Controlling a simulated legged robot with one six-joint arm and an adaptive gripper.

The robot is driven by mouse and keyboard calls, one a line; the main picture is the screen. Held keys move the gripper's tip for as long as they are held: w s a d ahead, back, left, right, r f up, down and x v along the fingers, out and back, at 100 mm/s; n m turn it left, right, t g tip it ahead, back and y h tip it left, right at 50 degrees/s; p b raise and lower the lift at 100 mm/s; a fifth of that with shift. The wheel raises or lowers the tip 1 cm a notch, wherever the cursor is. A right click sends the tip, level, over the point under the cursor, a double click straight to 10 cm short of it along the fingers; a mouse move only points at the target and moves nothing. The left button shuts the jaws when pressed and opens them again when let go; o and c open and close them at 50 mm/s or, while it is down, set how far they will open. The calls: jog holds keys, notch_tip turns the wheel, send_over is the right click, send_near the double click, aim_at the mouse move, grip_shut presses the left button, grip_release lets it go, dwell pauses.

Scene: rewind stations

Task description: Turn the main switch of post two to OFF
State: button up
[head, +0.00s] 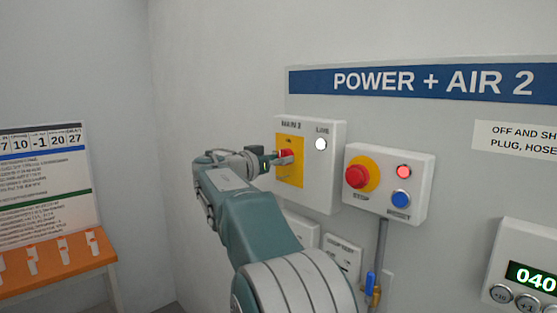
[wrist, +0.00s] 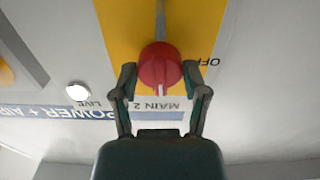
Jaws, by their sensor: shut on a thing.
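The main switch is a red rotary knob (head: 287,157) on a yellow plate (head: 290,178) of the white MAIN 2 box (head: 322,160), under the POWER + AIR 2 sign. In the wrist view, which is upside down, the red knob (wrist: 160,62) sits between the two fingertips of my gripper (wrist: 160,76), which is shut on it. A pale mark on the knob points toward the MAIN 2 label. The word OFF (wrist: 212,63) is printed to the knob's right there, away from the mark. In the head view my gripper (head: 277,160) partly hides the knob.
A lit white LIVE lamp (head: 321,144) is on the same box. To the right, a box holds a red stop button (head: 357,176), a red lamp (head: 404,172) and a blue reset button (head: 401,199). An orange shelf (head: 55,270) stands at the left.

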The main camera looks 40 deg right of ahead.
jog(key=n, duration=0.3)
jog(key=shift+d+n, duration=0.1)
jog(key=shift+n, duration=0.3)
jog(key=n, duration=0.4)
jog(key=shift+f+n, duration=0.1)
jog(key=shift+n, duration=0.2)
jog(key=n, duration=0.4)
jog(key=shift+n, duration=2.4)
jog(key=o, duration=1.1)
jog(key=shift+d+f, duration=0.1)
jog(key=shift+d, duration=0.05)
jog(key=shift+o, duration=0.2)
